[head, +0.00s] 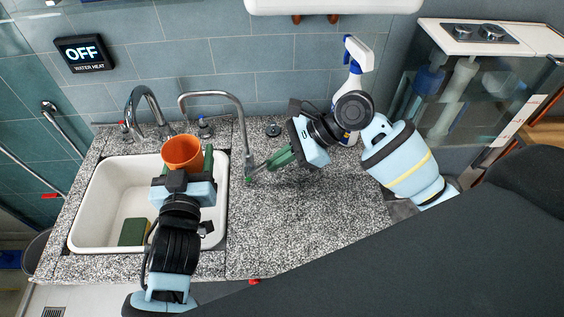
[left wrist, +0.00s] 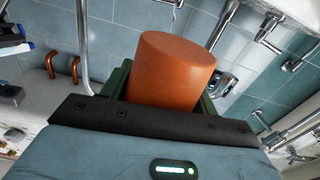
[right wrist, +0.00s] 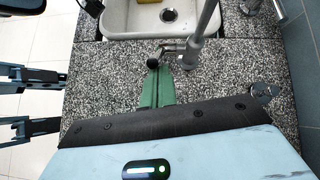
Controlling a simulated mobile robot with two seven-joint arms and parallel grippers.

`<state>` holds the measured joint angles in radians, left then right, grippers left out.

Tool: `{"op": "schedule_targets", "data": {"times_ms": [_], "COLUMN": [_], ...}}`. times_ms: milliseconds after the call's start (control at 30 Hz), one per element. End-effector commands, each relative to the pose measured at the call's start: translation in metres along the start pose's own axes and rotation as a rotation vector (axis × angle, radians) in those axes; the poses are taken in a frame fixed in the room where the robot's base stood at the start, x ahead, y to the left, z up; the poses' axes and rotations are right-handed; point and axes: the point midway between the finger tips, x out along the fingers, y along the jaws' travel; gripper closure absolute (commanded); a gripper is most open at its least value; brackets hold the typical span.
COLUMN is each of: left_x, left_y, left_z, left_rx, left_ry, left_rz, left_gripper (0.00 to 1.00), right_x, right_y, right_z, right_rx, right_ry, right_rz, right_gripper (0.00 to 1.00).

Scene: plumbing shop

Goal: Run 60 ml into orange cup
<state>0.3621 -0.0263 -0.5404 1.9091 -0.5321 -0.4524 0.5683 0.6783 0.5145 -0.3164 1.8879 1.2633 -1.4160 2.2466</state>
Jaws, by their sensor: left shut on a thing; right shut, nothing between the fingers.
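The orange cup (head: 182,154) is held over the white sink, mouth up, by my left gripper (head: 184,168), whose green fingers are shut on its sides. The cup also fills the middle of the left wrist view (left wrist: 170,70). A thin curved spout (head: 213,94) arches from the counter toward the sink; its end shows above the cup in the head view. In the right wrist view, the fingertips (right wrist: 157,68) are by a dark-ended lever (right wrist: 153,62); contact is unclear.
The white sink (head: 100,205) holds a dark green sponge (head: 133,232). A larger gooseneck tap (head: 146,98) stands behind it. A spray bottle (head: 355,75) stands behind my right arm. A wall sign (head: 84,53) reads OFF, WATER HEAT. The speckled counter (head: 290,225) is clear in front.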

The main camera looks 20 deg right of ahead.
Motion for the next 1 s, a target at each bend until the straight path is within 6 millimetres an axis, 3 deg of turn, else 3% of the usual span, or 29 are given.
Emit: {"op": "schedule_targets", "data": {"times_ms": [400, 1000], "left_x": [0.0, 0.0], "left_y": [0.0, 0.0], "left_z": [-0.001, -0.001], "left_rx": [0.0, 0.0], "left_ry": [0.001, 0.001], "left_rz": [0.0, 0.0], "left_gripper": [0.63, 0.63], "right_x": [0.003, 0.013], "right_y": [-0.007, -0.01], "right_z": [0.033, 0.056], "right_rx": [0.0, -0.001], "right_ry": [0.024, 0.015], "right_rz": [0.001, 0.003], "right_gripper": [1.0, 1.0]}}
